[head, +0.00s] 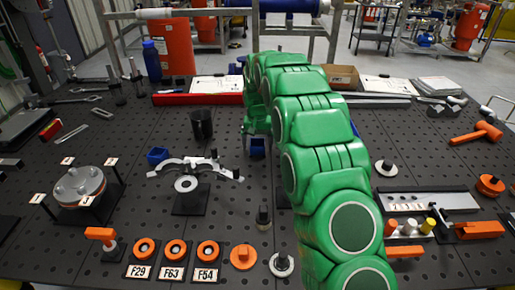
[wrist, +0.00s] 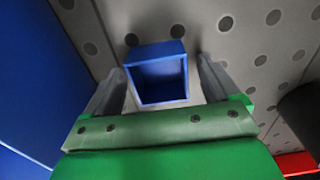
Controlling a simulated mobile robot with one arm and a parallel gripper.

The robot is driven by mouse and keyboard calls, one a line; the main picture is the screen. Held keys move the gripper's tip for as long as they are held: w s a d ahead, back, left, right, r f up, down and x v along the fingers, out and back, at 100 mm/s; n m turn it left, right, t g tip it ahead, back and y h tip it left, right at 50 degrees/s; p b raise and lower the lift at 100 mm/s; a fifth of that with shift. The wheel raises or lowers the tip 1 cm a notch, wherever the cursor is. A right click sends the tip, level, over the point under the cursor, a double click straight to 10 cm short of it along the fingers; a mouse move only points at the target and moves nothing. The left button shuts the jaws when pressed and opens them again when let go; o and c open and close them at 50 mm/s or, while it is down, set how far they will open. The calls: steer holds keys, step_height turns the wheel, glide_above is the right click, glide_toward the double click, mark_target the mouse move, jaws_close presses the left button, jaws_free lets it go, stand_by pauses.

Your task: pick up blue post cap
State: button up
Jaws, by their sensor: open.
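A blue post cap (head: 257,148), a small square hollow piece, stands on the dark perforated table just left of my green arm in the head view. In the wrist view the cap (wrist: 157,52) shows its open square mouth and lies between my two grey fingers. My gripper (wrist: 159,80) is open, with a finger on either side of the cap and a small gap showing at each side. Another small blue piece (head: 157,155) sits farther left on the table.
A black cup (head: 201,125) stands left of my gripper; it also shows in the wrist view (wrist: 302,112). A fixture with curved arms (head: 200,167) is nearby. A red bar (head: 197,99) lies behind. A large blue surface (wrist: 30,80) fills the wrist view's left.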

steer(key=c, duration=1)
steer(key=shift+r, duration=0.1)
steer(key=shift+c, duration=0.2)
